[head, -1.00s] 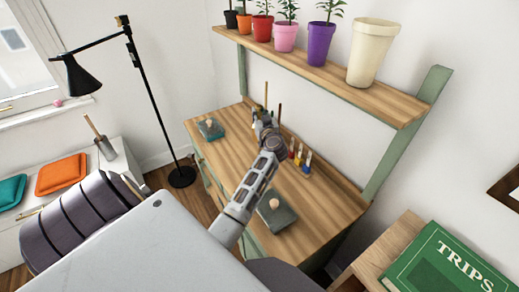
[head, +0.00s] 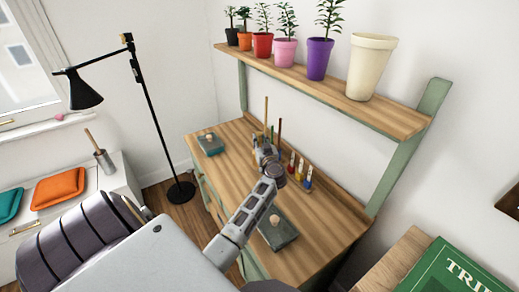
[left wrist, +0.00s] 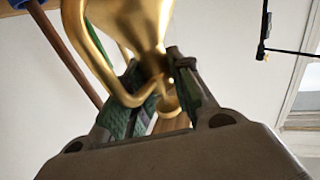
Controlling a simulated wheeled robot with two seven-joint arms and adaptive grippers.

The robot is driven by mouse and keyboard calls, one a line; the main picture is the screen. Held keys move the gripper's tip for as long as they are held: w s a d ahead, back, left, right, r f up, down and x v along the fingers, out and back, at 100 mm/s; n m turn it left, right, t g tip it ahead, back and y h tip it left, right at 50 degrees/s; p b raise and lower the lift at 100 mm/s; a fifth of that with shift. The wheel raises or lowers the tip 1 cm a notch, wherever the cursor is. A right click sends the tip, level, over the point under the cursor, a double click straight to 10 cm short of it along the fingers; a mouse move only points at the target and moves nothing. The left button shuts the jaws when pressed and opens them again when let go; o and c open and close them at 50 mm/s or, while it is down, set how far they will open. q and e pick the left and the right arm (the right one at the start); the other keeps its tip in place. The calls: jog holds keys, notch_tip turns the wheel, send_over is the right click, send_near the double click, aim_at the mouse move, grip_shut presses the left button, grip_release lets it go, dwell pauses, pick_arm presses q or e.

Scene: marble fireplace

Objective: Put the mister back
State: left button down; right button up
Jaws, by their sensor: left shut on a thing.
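The mister (left wrist: 128,25) is a shiny gold-coloured vessel with a curved handle, close up in the left wrist view. My left gripper (left wrist: 157,78) is shut on its narrow part, with a finger on either side. In the head view my left gripper (head: 265,152) is over the far part of the wooden desk (head: 232,165), near the wall. There the gripper mostly hides the mister, and I cannot tell if it touches the desk. My right gripper is not in view.
Small bottles (head: 300,168) with coloured contents stand just right of the gripper. Thin upright sticks (head: 279,130) rise behind it. A shelf (head: 325,85) with potted plants and a cream pot (head: 370,68) hangs above. Boxes (head: 210,144) (head: 279,230) lie on the desk. A black lamp (head: 150,115) stands left.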

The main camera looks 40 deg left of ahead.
pick_arm(q)
jog(key=shift+f, duration=0.4)
notch_tip(320, 180, down, 2)
jog(key=shift+f+b, duration=0.25)
jog(key=shift+b, duration=0.25)
jog(key=shift+f, duration=0.15)
jog(key=c, duration=1.3)
grip_release()
jog(key=shift+f, duration=0.1)
jog(key=shift+o, duration=0.2)
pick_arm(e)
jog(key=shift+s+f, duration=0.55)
